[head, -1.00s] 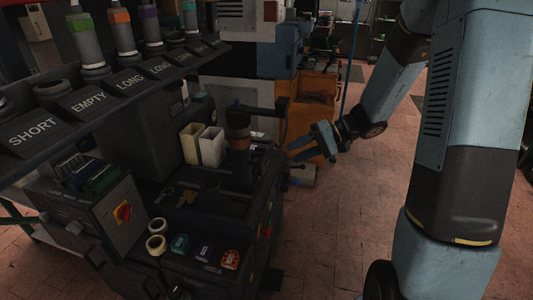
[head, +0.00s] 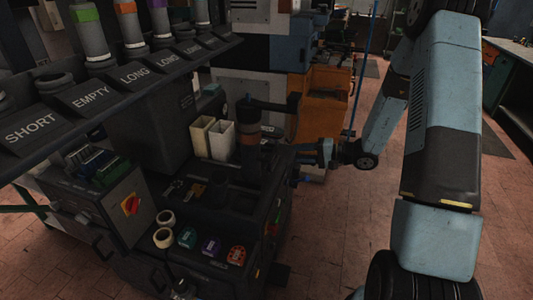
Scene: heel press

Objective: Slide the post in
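A dark upright post (head: 248,165) with a tan band stands at the back right of the black press bench (head: 215,205). A dark arm or lever reaches right from its top. Whether it is fully seated cannot be seen. My gripper (head: 307,153) is at the right side of the bench, level and pointing left towards the post, with a gap between them. Its fingers are small and dark, and their opening cannot be made out. Other posts with coloured bands, such as an orange-banded one (head: 131,27), stand on the rack (head: 110,95) labelled SHORT, EMPTY and LONG.
Two pale bins (head: 212,137) stand left of the post. An orange cabinet (head: 326,100) stands behind my gripper. Floor right of the bench is clear.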

